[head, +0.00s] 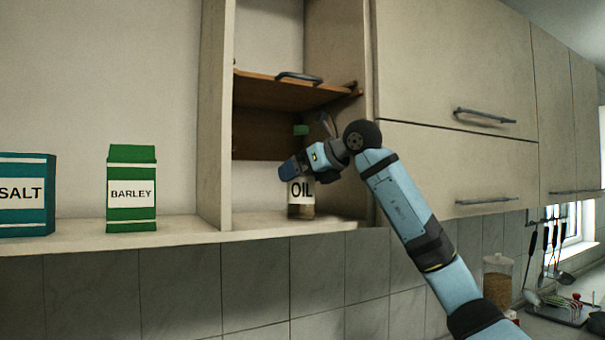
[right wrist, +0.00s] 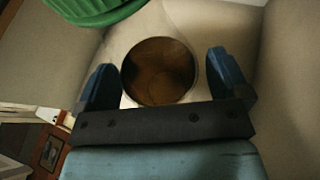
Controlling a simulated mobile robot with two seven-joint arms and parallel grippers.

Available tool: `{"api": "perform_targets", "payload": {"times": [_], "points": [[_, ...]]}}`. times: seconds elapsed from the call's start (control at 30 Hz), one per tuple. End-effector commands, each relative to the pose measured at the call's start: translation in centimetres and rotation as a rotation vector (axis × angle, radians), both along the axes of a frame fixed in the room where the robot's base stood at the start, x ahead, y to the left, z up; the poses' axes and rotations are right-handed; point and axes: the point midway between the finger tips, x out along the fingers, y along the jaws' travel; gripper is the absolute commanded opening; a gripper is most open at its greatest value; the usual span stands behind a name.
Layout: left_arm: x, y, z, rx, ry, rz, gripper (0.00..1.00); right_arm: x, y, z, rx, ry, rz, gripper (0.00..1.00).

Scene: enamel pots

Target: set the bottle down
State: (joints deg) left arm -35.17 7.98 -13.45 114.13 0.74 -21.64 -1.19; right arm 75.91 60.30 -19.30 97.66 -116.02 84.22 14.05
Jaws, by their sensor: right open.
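The oil bottle (head: 301,211), with a white OIL label and a brown lower part, stands upright on the floor of the open cabinet. A green piece, apparently its cap (head: 301,130), shows above my gripper; the middle of the bottle is hidden. My right gripper (head: 292,168) is open at the bottle. In the right wrist view, a round brown part of the bottle (right wrist: 160,72) lies between the two blue fingers of my right gripper (right wrist: 160,63), with narrow gaps on both sides. A green ridged part fills the top left there. My left gripper is not in view.
A green barley box (head: 132,215) and a teal salt box (head: 24,222) stand on the shelf to the left, beyond the cabinet's side panel (head: 213,120). A brown board with a handle (head: 298,77) hangs above the bottle. Closed cabinets are at right.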

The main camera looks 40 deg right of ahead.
Motion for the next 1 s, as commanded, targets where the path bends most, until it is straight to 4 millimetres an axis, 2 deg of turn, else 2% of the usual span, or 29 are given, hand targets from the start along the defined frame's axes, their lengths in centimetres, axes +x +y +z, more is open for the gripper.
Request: {"api": "perform_targets", "payload": {"times": [0.17,0.5,0.7,1.0], "points": [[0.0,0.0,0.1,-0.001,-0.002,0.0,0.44,-0.7,-0.1,0.6,0.0,-0.001,-0.001,0.94],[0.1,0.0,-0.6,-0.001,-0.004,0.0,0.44,-7.1,-0.7,3.2,-0.001,-0.003,-0.001,0.94],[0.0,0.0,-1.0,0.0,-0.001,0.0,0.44,-10.0,-0.9,4.5,-0.001,-0.002,-0.002,0.94],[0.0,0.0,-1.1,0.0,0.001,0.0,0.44,-11.1,-1.0,4.9,0.0,0.001,0.0,0.94]]}}
